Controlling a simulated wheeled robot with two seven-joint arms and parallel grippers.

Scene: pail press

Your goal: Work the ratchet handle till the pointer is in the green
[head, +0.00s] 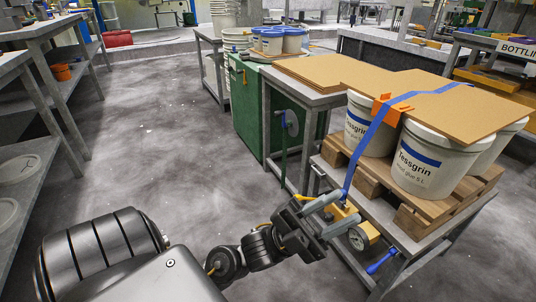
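A round gauge (357,239) with a pale face sits on a yellow ratchet body (368,229) at the front edge of the pail stand. Its pointer and any green zone are too small to read. A blue-gripped handle (382,262) sticks out below and right of the gauge. A blue strap (371,140) runs from the ratchet up over the board on the pails. My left gripper (333,213) is just left of and above the gauge, its two fingers apart with nothing clearly between them. It overlaps part of the ratchet body. My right gripper is not in view.
White Tessgrin pails (425,165) stand on a wooden pallet (430,208) under a brown board (430,100). An orange corner piece (387,108) guards the board's edge. A green cabinet (247,108) and grey bench stand behind. The floor to the left is clear.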

